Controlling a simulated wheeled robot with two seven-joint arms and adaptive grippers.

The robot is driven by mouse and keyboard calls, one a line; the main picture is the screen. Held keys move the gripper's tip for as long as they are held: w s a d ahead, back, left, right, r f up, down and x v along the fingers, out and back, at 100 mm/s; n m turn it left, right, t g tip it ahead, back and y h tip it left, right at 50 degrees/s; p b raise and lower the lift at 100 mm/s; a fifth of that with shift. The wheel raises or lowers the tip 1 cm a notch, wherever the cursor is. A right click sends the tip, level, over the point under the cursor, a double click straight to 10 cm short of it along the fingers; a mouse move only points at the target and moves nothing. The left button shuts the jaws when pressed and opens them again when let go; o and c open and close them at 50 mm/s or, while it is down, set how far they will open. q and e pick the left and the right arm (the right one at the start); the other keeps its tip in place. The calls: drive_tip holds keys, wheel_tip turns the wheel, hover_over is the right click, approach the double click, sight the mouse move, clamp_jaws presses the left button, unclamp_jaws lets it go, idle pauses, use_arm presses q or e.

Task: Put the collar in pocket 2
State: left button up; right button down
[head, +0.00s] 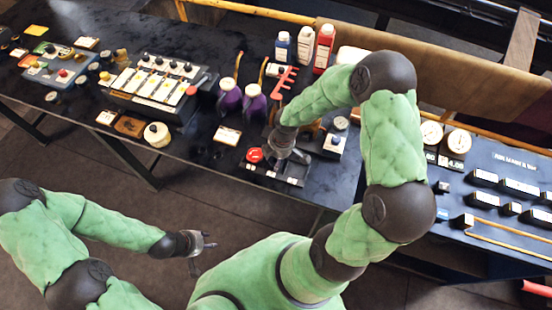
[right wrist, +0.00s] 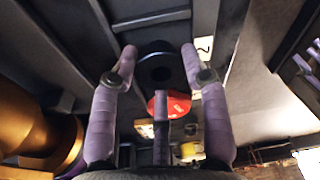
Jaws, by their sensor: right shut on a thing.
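My right gripper (head: 286,154) is over the dark tray (head: 291,181) near the front edge of the bench. In the right wrist view, its two fingers (right wrist: 158,58) are shut on a dark round piece with a hole, which looks like the collar (right wrist: 157,72). A white tag marked 2 (right wrist: 204,47) is just right of the fingertips. Dark walled recesses lie beyond the collar; I cannot tell whether it is inside one or above it. The collar is not clear in the head view. My left gripper (head: 203,246) is open and empty, away from the bench over the floor.
A red round knob (head: 254,155) is beside my right gripper. Two purple bottles (head: 254,103) stand behind it to the left, near a red rack (head: 284,79). A block with a white dial (head: 340,123) is close on the right. A row of switches (head: 155,84) is further left.

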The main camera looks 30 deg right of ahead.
drive_tip(key=shift+f, duration=0.2)
drive_tip(key=c, duration=0.9)
unclamp_jaws()
drive_tip(key=shift+r, duration=0.1)
drive_tip(key=shift+r, duration=0.2)
wheel_tip(320, 180, up, 12)
drive_tip(key=d+p, duration=0.1)
drive_tip(key=p, duration=0.1)
drive_tip(key=shift+s+d+f, duration=0.15)
drive_tip(key=shift+s+d, duration=0.15)
drive_tip(key=shift+s, duration=0.15)
